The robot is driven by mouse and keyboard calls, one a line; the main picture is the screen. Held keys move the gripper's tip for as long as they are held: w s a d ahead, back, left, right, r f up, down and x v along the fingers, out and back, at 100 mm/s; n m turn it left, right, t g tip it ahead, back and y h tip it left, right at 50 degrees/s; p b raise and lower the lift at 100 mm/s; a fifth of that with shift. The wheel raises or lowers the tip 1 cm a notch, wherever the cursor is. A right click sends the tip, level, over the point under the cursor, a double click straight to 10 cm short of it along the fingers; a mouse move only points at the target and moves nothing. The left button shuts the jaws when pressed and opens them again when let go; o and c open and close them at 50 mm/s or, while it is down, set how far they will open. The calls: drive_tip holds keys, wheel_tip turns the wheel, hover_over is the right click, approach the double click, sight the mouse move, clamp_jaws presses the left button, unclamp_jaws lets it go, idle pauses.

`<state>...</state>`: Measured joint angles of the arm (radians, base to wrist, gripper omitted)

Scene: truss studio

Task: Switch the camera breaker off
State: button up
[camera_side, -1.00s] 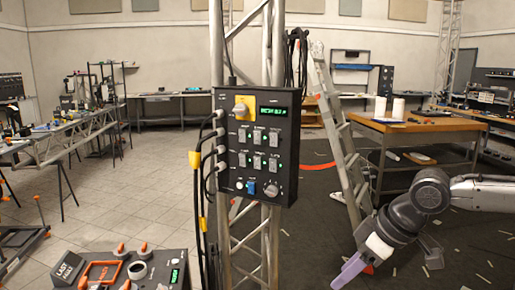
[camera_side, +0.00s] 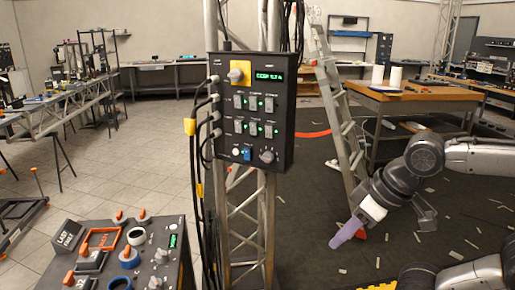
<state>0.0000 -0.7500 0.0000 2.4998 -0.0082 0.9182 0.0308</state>
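A dark breaker panel (camera_side: 283,155) is mounted upright on a metal truss. It has a yellow plate with a grey rotary knob (camera_side: 238,71), a green-lit display (camera_side: 268,76), and two rows of grey breaker switches (camera_side: 254,103) with small green lights. The labels are too small to read, so I cannot tell which breaker is the camera one or how it is set. A blue switch (camera_side: 247,154) and a round knob (camera_side: 267,156) sit below. My gripper (camera_side: 346,235) is low to the right, well apart from the panel. A lavender finger points down-left; its opening is unclear.
Black cables (camera_side: 194,165) hang along the panel's left side. A sloped console (camera_side: 165,231) with knobs and orange handles stands at lower left. A ladder (camera_side: 340,125) and a wooden-topped workbench (camera_side: 420,95) stand behind my arm. Open floor lies between gripper and truss.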

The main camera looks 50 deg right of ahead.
drive_tip(key=d, duration=0.1)
drive_tip(key=d+r+h, duration=0.1)
drive_tip(key=d, duration=0.1)
drive_tip(key=shift+s+d+r+g+h, duration=0.2)
drive_tip(key=shift+r+g+h, duration=0.1)
drive_tip(key=shift+r+h, duration=0.1)
clamp_jaws()
drive_tip(key=w+d+r+m+g+h, duration=0.1)
drive_tip(key=w+d+r+h, duration=0.3)
drive_tip(key=d+r, duration=0.15)
drive_tip(key=w+d+r+g+h, duration=0.2)
drive_tip(key=w+d+r+h, duration=0.15)
drive_tip(key=d+r, duration=0.2)
drive_tip(key=w+d+r+h, duration=0.4)
drive_tip(key=w+r+h, duration=0.2)
drive_tip(key=w, duration=0.5)
drive_tip(key=w+a+f+n+h, duration=0.1)
drive_tip(key=w+a+f+h, duration=0.1)
drive_tip(key=w, duration=0.6)
drive_tip(key=w+a+f+n+t+h, duration=0.1)
drive_tip(key=w+a+f+n+h, duration=0.1)
drive_tip(key=w, duration=0.6)
wheel_tip(320, 180, down, 3)
drive_tip(key=shift+w+a+r+t, duration=0.15)
drive_tip(key=shift+w+a+t, duration=0.15)
drive_tip(key=shift+a, duration=0.4)
